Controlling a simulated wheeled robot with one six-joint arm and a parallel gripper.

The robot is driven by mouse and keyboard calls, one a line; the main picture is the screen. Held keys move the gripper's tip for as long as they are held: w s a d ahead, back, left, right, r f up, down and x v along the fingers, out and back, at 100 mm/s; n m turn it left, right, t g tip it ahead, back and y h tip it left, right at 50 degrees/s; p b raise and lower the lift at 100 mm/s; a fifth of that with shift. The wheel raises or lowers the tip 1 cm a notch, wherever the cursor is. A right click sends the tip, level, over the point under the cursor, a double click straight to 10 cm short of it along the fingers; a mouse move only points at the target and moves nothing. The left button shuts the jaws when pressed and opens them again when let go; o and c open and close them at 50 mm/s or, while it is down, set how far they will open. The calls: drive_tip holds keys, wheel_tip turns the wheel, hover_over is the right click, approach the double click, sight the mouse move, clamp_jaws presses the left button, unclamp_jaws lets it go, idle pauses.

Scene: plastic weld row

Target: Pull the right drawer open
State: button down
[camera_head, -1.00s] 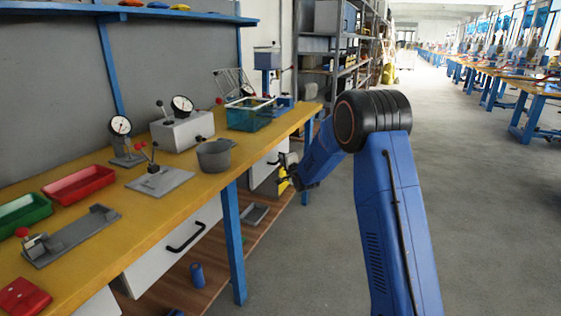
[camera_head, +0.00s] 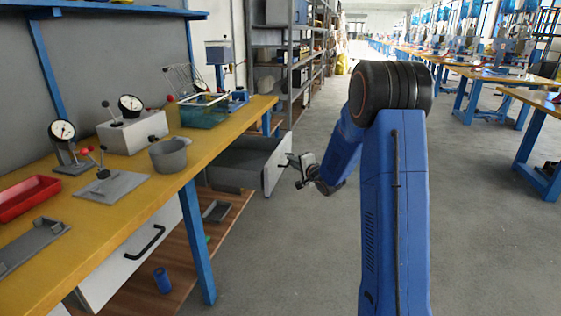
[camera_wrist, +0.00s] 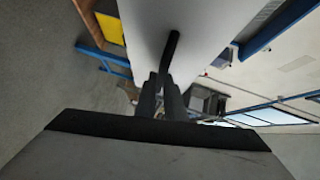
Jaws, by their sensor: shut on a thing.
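The right drawer (camera_head: 271,171) is pulled out from under the far end of the workbench in the head view, its grey inside showing. My gripper (camera_head: 291,161) is at the drawer's white front and shut on its black handle. In the wrist view my gripper (camera_wrist: 165,85) is closed around the black handle (camera_wrist: 171,52), with the white drawer front behind it. The drawer's inside looks empty from here, but part of it is hidden under the bench top.
The yellow workbench (camera_head: 110,215) carries dial gauges, a grey pot (camera_head: 169,155) and a teal bin (camera_head: 205,112). A closed left drawer (camera_head: 132,259) has its own black handle. A metal shelf (camera_head: 290,65) stands beyond. The floor right of the bench is open.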

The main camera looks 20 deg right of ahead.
drive_tip(key=shift+s+d, duration=0.4)
drive_tip(key=shift+d, duration=0.1)
drive_tip(key=c, duration=1.8)
unclamp_jaws()
drive_tip(key=shift+c, duration=0.2)
drive_tip(key=s+d+r, duration=0.2)
drive_tip(key=s, duration=1.5)
drive_tip(key=shift+d+r, duration=0.2)
drive_tip(key=shift+d, duration=0.05)
